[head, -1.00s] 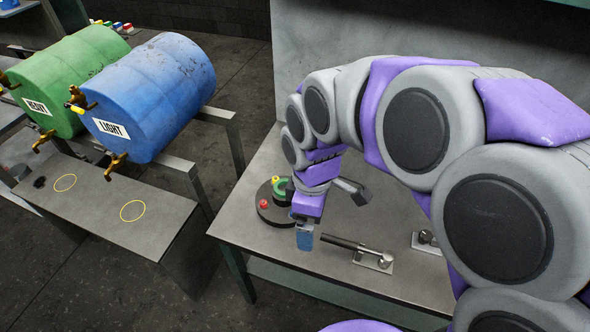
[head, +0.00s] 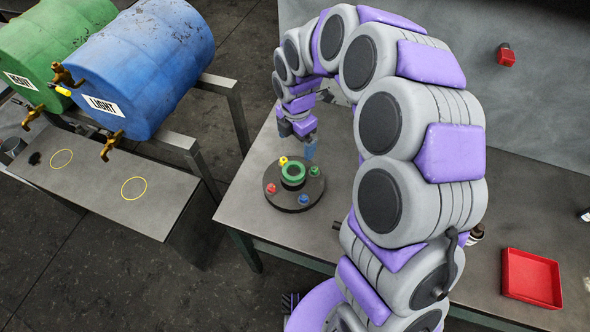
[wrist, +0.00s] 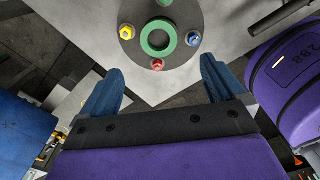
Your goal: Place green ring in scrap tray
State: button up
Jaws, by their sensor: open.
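The green ring (head: 293,174) lies at the centre of a dark round base (head: 296,192) on the workbench. Small coloured knobs, among them yellow, red and blue ones, stand around it. The ring also shows in the wrist view (wrist: 158,38), lying flat beyond my fingertips. My gripper (head: 304,150) hangs behind the base and a little above the bench in the head view. In the wrist view its two blue fingers (wrist: 165,82) are spread apart with nothing between them. A red tray (head: 531,278), likely the scrap tray, sits empty at the right of the bench.
Bench surface (head: 240,200) left of the base is clear. My arm arches over the bench between base and red tray, hiding part of it. A blue drum (head: 150,65) and green drum (head: 50,50) rest on a rack at left. A red button (head: 507,56) is on the back panel.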

jog(key=b, duration=0.1)
send_over(294, 172)
notch_tip(294, 172, down, 7)
jog(key=shift+f, duration=0.2)
jog(key=shift+d+f, duration=0.1)
jog(key=shift+f, duration=0.45)
notch_tip(294, 172, down, 5)
jog(key=shift+r+b, duration=0.2)
jog(key=shift+b, duration=0.35)
jog(key=c, duration=1.2)
jog(key=shift+r, duration=0.15)
